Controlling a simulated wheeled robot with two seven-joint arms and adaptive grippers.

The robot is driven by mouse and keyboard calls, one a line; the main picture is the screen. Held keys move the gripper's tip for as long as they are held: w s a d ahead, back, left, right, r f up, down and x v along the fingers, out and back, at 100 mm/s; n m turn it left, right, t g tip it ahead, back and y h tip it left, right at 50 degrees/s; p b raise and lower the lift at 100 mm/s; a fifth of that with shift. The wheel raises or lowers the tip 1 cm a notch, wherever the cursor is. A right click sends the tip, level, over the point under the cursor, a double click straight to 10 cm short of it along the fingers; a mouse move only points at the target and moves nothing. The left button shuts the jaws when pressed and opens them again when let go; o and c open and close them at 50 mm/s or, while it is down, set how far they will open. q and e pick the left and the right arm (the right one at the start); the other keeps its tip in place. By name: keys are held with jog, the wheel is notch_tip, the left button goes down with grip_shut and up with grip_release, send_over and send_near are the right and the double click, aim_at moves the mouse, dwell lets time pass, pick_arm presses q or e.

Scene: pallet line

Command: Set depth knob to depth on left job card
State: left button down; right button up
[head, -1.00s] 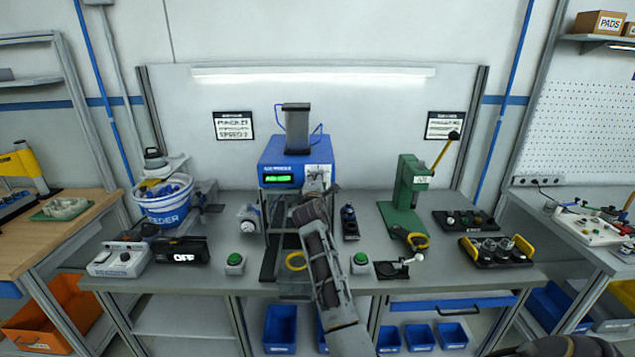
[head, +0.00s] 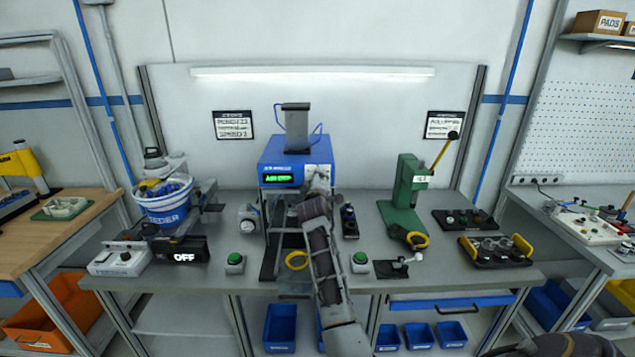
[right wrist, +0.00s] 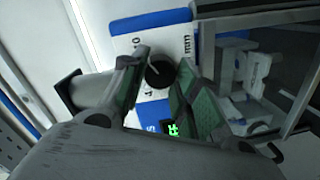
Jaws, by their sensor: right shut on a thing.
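The depth knob (right wrist: 160,74) is a dark round knob with a pale pointer line, on a white scale plate marked in mm in the right wrist view. My right gripper (right wrist: 163,62) is shut on it, one finger on each side. In the head view this gripper (head: 319,180) covers the knob at the white plate on the front of the blue press (head: 292,160). A green display (head: 283,178) is lit beside the plate; its text is too small to read. The left job card (head: 233,125) hangs on the back wall; its lettering is blurred. My left gripper is out of view.
A second card (head: 444,125) hangs at right. A green lever press (head: 405,195) stands right of my right arm. Green buttons (head: 235,259) sit near the bench's front edge. A feeder bucket (head: 166,203) and an OFF display (head: 181,251) are at left.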

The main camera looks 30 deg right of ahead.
jog(key=shift+f, duration=0.15)
jog(key=o, duration=1)
jog(key=shift+a, duration=0.1)
jog(key=shift+v, duration=3.7)
